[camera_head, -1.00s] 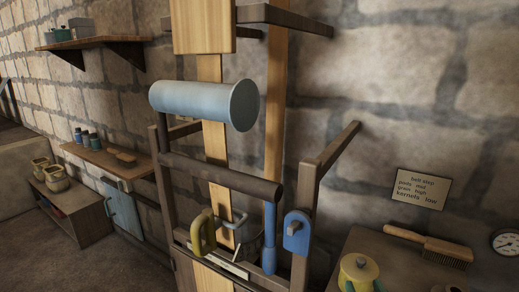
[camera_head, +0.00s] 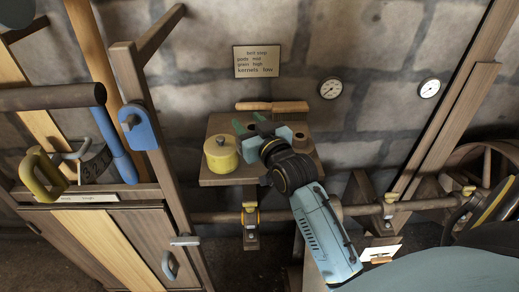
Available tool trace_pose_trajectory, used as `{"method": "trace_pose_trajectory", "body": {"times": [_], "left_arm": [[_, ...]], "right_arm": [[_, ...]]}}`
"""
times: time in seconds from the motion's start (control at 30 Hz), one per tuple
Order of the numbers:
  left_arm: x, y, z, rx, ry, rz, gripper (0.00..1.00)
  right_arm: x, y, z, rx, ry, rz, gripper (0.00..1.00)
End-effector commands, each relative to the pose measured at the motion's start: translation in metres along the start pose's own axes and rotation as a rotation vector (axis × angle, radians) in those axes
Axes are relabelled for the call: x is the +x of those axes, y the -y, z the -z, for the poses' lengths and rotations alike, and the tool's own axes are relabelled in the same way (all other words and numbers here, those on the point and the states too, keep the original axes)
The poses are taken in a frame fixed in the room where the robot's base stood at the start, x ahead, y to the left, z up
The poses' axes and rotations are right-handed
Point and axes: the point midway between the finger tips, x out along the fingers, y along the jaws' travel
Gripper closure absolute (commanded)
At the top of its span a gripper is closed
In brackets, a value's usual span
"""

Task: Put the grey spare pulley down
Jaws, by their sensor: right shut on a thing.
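My right gripper (camera_head: 254,124) reaches over a small wooden shelf (camera_head: 215,178) at the wall, seen from above and behind in the head view. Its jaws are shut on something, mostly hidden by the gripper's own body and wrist. I cannot make out the grey spare pulley clearly, nor tell whether what is held touches the shelf. My left gripper is not in view.
A yellow lidded pot (camera_head: 221,156) stands left of the gripper on the shelf. A brown round object (camera_head: 302,139) is close on its right, and a brush (camera_head: 274,107) lies behind. A sign (camera_head: 257,61) and gauges (camera_head: 331,88) are above; a horizontal shaft (camera_head: 420,204) runs below.

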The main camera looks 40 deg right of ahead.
Motion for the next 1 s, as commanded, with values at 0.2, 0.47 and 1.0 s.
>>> {"method": "trace_pose_trajectory", "body": {"times": [0.2, 0.47, 1.0], "left_arm": [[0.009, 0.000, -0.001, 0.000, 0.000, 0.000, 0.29], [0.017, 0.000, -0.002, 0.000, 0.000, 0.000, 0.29], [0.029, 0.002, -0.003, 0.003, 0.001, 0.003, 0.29]], "right_arm": [[0.023, -0.035, 0.016, 0.014, -0.017, -0.047, 1.00], [0.027, -0.042, -0.017, 0.019, -0.012, -0.056, 1.00], [0.028, -0.040, -0.068, 0.018, -0.016, -0.056, 1.00]]}}
